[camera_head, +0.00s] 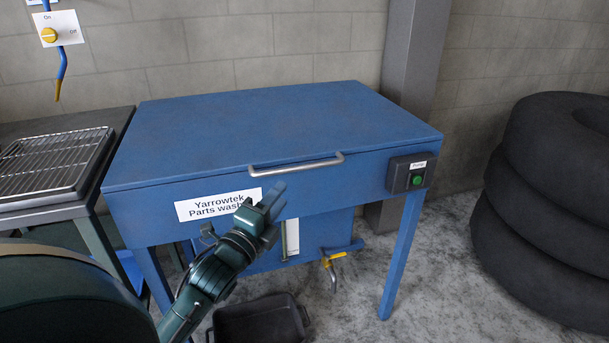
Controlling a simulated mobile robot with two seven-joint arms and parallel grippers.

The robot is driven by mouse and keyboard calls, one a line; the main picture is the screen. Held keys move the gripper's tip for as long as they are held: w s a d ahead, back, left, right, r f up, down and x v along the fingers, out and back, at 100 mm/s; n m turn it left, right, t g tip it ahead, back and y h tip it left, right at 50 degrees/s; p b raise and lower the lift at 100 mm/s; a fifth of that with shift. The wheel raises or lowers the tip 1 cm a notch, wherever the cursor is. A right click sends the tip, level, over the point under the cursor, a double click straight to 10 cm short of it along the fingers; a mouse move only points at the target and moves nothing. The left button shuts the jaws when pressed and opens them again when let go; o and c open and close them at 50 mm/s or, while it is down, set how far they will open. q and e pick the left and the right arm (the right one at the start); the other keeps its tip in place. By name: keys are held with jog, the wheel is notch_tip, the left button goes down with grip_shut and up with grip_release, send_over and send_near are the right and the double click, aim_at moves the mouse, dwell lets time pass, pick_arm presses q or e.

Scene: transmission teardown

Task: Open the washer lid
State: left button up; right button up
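The blue parts washer (335,205) stands against the wall with a white "Yarrowtek Parts wash…" label (190,209) on its front. Its flat blue lid (270,125) is down. A grey bar handle (297,167) runs along the lid's front edge. My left gripper (275,198) is in front of the washer, just below the left end of the handle, and covers the end of the label. It does not appear to hold the handle. Its fingers look close together, but the gap is unclear from this angle. My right gripper is not in view.
A black pump box (409,174) with a green button is on the washer's front right. A yellow-handled tap (330,264) and a black bin (262,320) are below. Stacked tyres (550,190) stand right. A wire-rack table (55,165) is left.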

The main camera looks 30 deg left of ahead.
aim_at(305, 167)
pick_arm(q)
jog(key=w, duration=0.4)
jog(key=w+r, duration=0.1)
jog(key=w, duration=0.6)
jog(key=shift+w+a+r, duration=0.25)
jog(key=shift+w+a, duration=0.1)
jog(key=shift+a, duration=0.05)
jog(key=shift+c, duration=0.4)
grip_shut()
